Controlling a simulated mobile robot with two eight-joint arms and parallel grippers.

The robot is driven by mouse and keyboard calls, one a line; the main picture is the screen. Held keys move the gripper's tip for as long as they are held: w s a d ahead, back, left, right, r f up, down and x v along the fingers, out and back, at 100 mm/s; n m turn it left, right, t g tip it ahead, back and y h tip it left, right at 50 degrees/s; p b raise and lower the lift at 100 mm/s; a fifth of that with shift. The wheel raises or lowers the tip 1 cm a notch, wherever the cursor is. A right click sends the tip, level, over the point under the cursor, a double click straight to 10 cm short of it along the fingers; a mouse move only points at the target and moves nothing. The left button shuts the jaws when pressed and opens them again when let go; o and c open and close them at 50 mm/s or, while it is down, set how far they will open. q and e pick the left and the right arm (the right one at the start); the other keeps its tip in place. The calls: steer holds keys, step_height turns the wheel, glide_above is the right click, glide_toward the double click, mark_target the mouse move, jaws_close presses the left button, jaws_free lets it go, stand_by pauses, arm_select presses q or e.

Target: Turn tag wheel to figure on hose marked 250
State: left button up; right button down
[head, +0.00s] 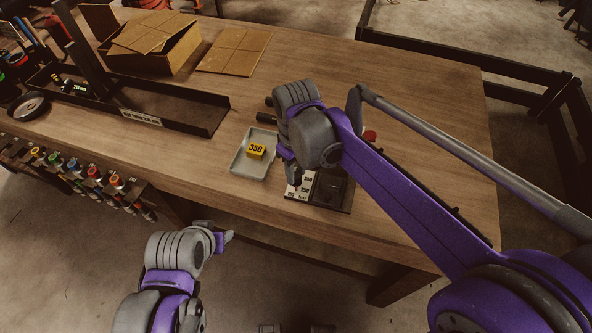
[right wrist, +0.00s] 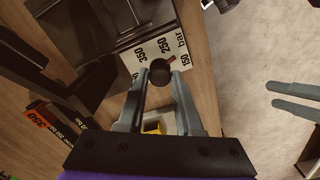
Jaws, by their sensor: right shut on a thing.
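My right gripper (right wrist: 160,76) is shut on a small round black knob (right wrist: 160,68), which I take to be the tag wheel. The knob stands at a white plate (right wrist: 141,62) printed with 150, 250, 350 and "bar". A short reddish-brown mark beside the knob points up and right; which figure it meets is unclear. In the head view my right gripper (head: 294,182) is over the plate (head: 301,187), partly hiding it. My left gripper (head: 224,237) hangs off the table's front edge; its two fingers (right wrist: 296,103) show apart and empty in the wrist view. No hose marked 250 is readable.
A black channel stand (head: 180,106) and a cardboard box (head: 150,45) stand further left. Coloured tools hang along the front edge. The table's right part is clear.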

mark_target(296, 176)
steer(key=n, duration=0.4)
steer(key=shift+n, duration=0.3)
steer(key=shift+n+b, duration=0.35)
steer(key=shift+n, duration=1.55)
steer(key=c, duration=0.6)
jaws_free()
step_height(296, 176, up, 11)
steer(key=shift+f+p, duration=0.1)
steer(key=shift+p, duration=0.2)
